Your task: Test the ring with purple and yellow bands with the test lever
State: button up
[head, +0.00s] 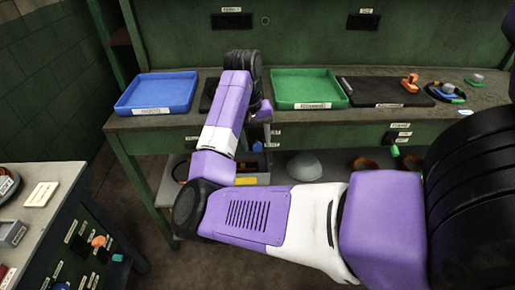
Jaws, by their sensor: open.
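My gripper (262,114) is partly visible at the bench's front edge, between the blue tray and the green tray. It is open, and its fingertips are mostly hidden behind my purple arm. I cannot make out a ring with purple and yellow bands. A dark ring-shaped thing (434,88) with green and blue parts lies at the right of the bench, too small to read its bands. A small orange piece (410,81) stands on a dark mat (375,94); I cannot tell whether it is the test lever.
A blue tray (157,90) and a green tray (307,86) look empty on the green bench (180,122). Below are a grey bin (250,166) and a pale dome (304,165). A side cabinet (62,195) with small items stands at left; floor shows between.

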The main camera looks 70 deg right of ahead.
jog(key=shift+s+d+f, duration=0.1)
jog(key=shift+f, duration=1.25)
grip_shut()
dwell(0.4)
